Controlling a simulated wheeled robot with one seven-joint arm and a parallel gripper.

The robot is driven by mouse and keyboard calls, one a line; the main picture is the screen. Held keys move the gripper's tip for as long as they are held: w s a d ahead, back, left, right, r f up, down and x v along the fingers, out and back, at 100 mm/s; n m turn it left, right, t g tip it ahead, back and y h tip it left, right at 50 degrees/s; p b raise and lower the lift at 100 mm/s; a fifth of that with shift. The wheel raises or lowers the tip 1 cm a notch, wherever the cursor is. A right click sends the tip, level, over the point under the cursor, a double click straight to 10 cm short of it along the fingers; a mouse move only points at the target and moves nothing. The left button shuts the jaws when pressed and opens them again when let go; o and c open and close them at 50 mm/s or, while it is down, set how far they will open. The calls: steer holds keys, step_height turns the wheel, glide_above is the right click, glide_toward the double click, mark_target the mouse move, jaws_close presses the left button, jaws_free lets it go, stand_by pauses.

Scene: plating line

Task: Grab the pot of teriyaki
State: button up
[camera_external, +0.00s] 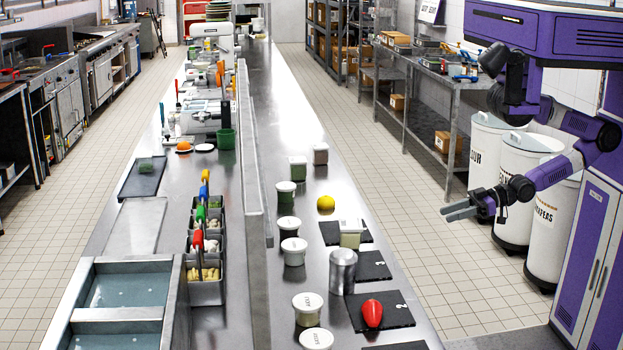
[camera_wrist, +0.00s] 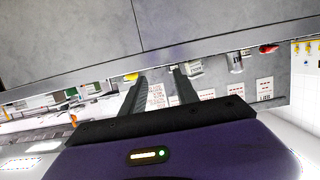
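Several round white-lidded pots stand in a row along the steel counter in the external view: a front pot (camera_external: 316,339), one behind it (camera_external: 308,308), and dark-filled pots farther back (camera_external: 289,227). Lid print is too small to read, so I cannot tell which is teriyaki. My gripper (camera_external: 446,212) is over the aisle, right of the counter and apart from every pot. In the wrist view my gripper (camera_wrist: 160,76) has its two fingers spread with nothing between them.
The counter also holds a metal canister (camera_external: 342,271), a red item (camera_external: 372,313) on a dark slate (camera_external: 400,318), a yellow item (camera_external: 326,203) and a square tub (camera_external: 350,234). A raised ledge (camera_external: 256,210) borders the row's left. White bins (camera_external: 522,165) stand near me.

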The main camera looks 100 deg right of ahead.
stand_by(0.3)
steer(key=o, duration=0.9)
steer(key=shift+o, duration=0.2)
